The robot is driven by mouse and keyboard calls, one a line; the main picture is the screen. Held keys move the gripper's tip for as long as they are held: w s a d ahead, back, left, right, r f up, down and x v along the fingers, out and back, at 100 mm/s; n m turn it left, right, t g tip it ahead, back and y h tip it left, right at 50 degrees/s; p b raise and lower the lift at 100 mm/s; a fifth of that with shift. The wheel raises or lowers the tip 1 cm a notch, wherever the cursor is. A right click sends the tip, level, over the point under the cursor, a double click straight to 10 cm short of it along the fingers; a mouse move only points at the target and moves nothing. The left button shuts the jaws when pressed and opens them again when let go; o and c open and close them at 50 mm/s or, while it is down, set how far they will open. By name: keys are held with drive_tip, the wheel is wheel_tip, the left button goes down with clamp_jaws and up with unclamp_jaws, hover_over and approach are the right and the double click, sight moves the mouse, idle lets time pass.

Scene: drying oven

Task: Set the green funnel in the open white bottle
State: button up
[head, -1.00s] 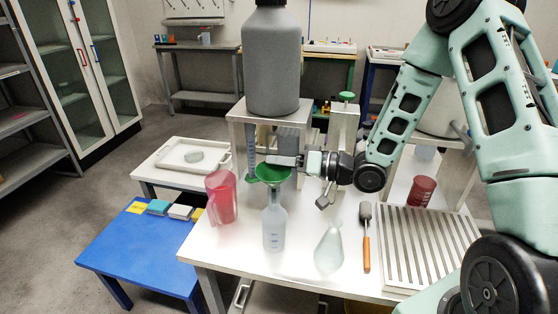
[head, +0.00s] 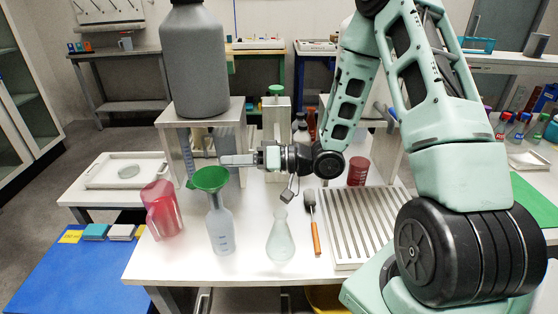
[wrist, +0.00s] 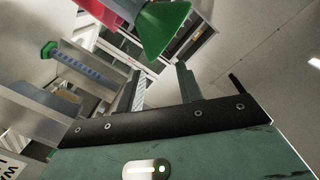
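The green funnel (head: 209,179) sits at the mouth of the open white bottle (head: 221,232), wide end up, with its stem hidden. The bottle stands upright near the left front of the white table. My gripper (head: 226,160) is level, just behind and to the right of the funnel, apart from it. In the wrist view my gripper (wrist: 162,85) has its two fingers spread with nothing between them. The funnel (wrist: 163,27) shows beyond the fingertips there; I cannot make out the bottle in that view.
A red jug (head: 162,212) stands left of the bottle, a clear flask (head: 280,240) to its right. A brush with an orange handle (head: 316,236) and a ribbed rack (head: 355,225) lie farther right. A large grey bottle (head: 196,65) stands on a raised stand behind.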

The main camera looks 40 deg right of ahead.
drive_tip(key=f+v, duration=0.1)
drive_tip(key=v, duration=1.1)
drive_tip(key=shift+s+r, duration=0.2)
drive_tip(key=shift+r, duration=0.3)
drive_tip(key=shift+d, duration=0.1)
drive_tip(key=w+d+f+g+h, duration=0.3)
drive_tip(key=w+h, duration=0.3)
drive_tip(key=h, duration=0.6)
drive_tip(key=s+a+r+n+g+p, duration=0.1)
drive_tip(key=s+a+r+n+g, duration=0.1)
drive_tip(key=s+a, duration=1)
drive_tip(key=s+a+r+n+g+p, duration=0.1)
drive_tip(key=s+a+r+n+g, duration=0.2)
drive_tip(key=s+a, duration=0.9)
wheel_tip(320, 180, up, 3)
drive_tip(key=a+g, duration=0.1)
drive_tip(key=g, duration=0.1)
drive_tip(key=shift+f+n+g+h, duration=0.15)
drive_tip(key=shift+n+g+h, duration=0.15)
drive_tip(key=shift+g+h, duration=0.1)
